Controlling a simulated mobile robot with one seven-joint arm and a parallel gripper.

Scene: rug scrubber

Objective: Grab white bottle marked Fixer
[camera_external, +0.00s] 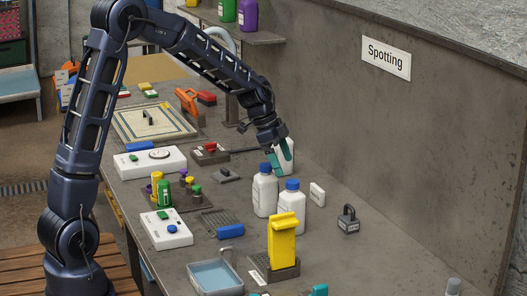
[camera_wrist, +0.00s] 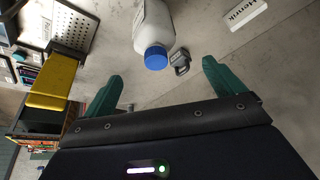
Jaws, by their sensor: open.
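Two white bottles with blue caps stand upright side by side on the grey worktop, a left one (camera_external: 265,195) and a right one (camera_external: 291,212). No Fixer marking can be read on either. My gripper (camera_external: 278,162) has teal fingers and is just behind and above the left bottle. A white shape (camera_external: 288,153) shows beside the fingers; I cannot tell what it is. In the wrist view one blue-capped white bottle (camera_wrist: 153,28) lies beyond the open, empty fingers of my gripper (camera_wrist: 163,72), apart from them. Its marking is not visible.
A yellow upright item (camera_external: 283,240) in a dark holder stands in front of the bottles. A padlock (camera_external: 348,220) and a small white block (camera_external: 317,194) are to the right. A blue tray (camera_external: 215,276) is at the front. The wall with a Spotting sign (camera_external: 386,57) borders the worktop.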

